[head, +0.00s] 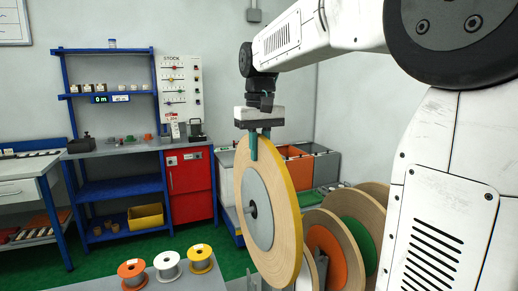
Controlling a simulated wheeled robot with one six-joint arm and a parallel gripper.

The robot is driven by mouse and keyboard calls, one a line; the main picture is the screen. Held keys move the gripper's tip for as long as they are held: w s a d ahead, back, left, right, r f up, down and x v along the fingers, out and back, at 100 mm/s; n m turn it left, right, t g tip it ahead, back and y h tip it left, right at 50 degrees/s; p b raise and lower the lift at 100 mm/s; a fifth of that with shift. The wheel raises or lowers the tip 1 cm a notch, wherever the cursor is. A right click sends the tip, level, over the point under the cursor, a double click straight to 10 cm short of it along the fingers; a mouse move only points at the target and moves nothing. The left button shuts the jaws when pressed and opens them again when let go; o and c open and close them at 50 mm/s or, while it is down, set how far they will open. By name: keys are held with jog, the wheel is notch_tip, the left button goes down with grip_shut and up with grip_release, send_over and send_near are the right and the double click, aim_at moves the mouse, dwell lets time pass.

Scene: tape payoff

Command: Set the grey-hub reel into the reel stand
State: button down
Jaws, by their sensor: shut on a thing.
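The grey-hub reel (262,205) is a large tan disc with a yellow edge and a grey centre. It hangs upright in the middle of the head view, turned partly edge-on. My gripper (258,145) is above it, with its teal fingers shut on the reel's top rim. I cannot make out the reel stand for certain. Thin grey parts (251,281) show low beside the reel's lower left edge, and I cannot tell whether they belong to the stand. The reel hides what is directly behind it.
Large reels with orange (326,256) and green (355,243) hubs stand upright at the lower right, close to the held reel. Small spools (167,265) sit on a grey surface at the front. A blue shelf bench (120,190) and red cabinet (189,185) are behind.

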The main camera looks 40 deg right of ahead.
dwell(0.3)
jog(key=shift+f, duration=5.05)
jog(key=shift+f, duration=2.5)
jog(key=shift+f, duration=3.9)
